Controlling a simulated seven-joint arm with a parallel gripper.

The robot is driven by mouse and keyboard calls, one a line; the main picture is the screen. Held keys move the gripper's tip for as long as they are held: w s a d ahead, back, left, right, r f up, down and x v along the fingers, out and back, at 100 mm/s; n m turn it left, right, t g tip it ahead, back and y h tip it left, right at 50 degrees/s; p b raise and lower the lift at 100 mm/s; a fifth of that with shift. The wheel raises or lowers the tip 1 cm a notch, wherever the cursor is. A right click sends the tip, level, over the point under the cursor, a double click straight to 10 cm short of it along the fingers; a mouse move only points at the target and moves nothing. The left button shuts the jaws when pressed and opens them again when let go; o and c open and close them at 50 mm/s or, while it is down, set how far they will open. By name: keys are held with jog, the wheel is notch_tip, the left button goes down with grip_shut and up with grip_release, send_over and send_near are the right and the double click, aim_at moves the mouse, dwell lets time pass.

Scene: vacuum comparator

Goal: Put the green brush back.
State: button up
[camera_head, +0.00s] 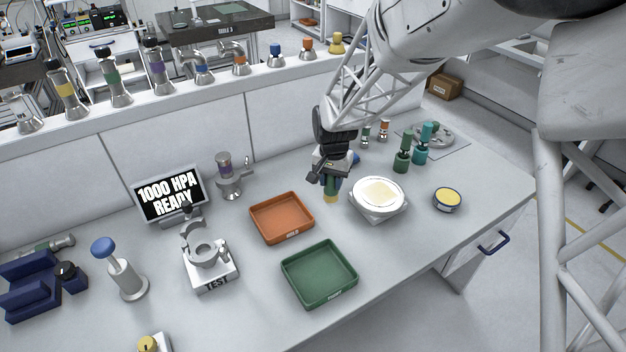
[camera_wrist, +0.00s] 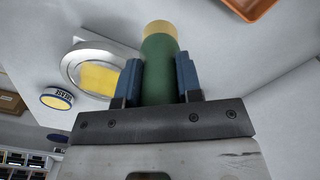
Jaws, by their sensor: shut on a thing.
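My gripper (camera_head: 332,179) is shut on the green brush (camera_head: 331,188), to the left of the white dish and behind it. The brush has a dark green handle and a pale yellow tip that points down. In the wrist view the green brush (camera_wrist: 160,72) sits between the blue finger pads of my gripper (camera_wrist: 160,80), its yellow tip beyond them. I cannot tell whether the tip touches the table. Two other upright tools, a dark green one (camera_head: 402,161) and a teal one (camera_head: 422,150), stand at the right rear.
A white dish with a yellow pad (camera_head: 378,198) stands just right of the brush. An orange tray (camera_head: 283,238) and a green tray (camera_head: 320,296) lie to the left and front. A small yellow-topped tin (camera_head: 448,208) is at right. The front right tabletop is clear.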

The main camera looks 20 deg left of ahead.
jog(key=shift+s+a+f, duration=0.4)
jog(key=shift+s+a, duration=0.2)
jog(key=shift+a, duration=0.05)
jog(key=shift+w, duration=0.1)
jog(key=w+a, duration=0.3)
jog(key=w, duration=0.4)
jog(key=w+a+f, duration=0.1)
jog(key=w+a, duration=0.3)
jog(key=w, duration=0.3)
jog(key=shift+a+f, duration=0.2)
jog(key=shift+f, duration=0.05)
jog(key=shift+f, duration=0.1)
jog(key=shift+f, duration=1.65)
jog(key=shift+f, duration=0.15)
jog(key=o, duration=0.9)
jog(key=shift+o, duration=0.2)
